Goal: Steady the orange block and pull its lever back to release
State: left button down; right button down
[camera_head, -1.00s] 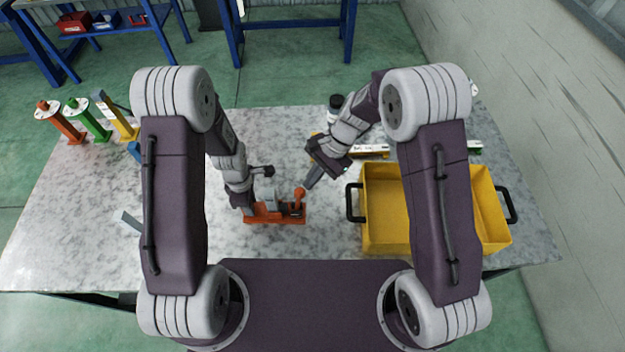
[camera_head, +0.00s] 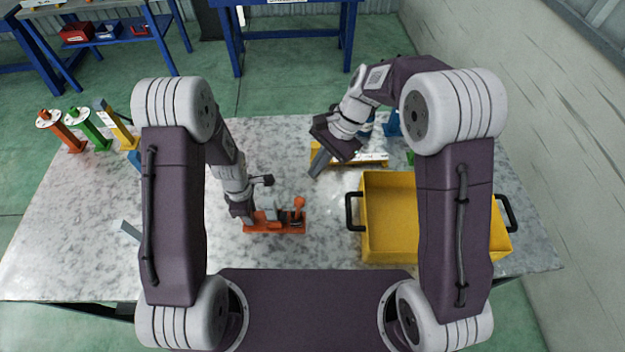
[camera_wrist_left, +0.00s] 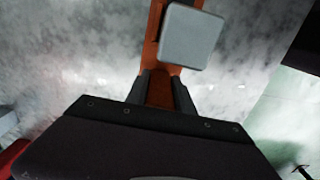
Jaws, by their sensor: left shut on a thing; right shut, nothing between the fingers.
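The orange block (camera_head: 276,228) lies on the marble-patterned table in front of me, with its orange-knobbed lever (camera_head: 298,204) standing up near its right end. My left gripper (camera_head: 248,218) is shut on the left end of the block. In the left wrist view, the fingers (camera_wrist_left: 160,92) straddle the orange body, and a grey square part (camera_wrist_left: 190,36) sits on it just beyond them. My right gripper (camera_head: 318,166) is shut and empty, above the table behind and right of the lever, apart from it.
A yellow bin (camera_head: 390,255) with black handles stands right of the block. Red, green and yellow posts (camera_head: 90,130) stand at the table's far left. A yellow-and-white part (camera_head: 370,159) lies behind the bin. The table between block and bin is clear.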

jog(key=v, duration=0.2)
jog(key=shift+a+r, duration=0.15)
jog(key=shift+r, duration=0.3)
pick_arm(q)
jog(key=c, duration=0.8)
grip_release()
jog(key=shift+o, duration=0.2)
jog(key=shift+r, duration=0.1)
notch_tip(320, 180, up, 8)
jog(key=p, duration=0.7)
pick_arm(e)
notch_tip(320, 180, up, 7)
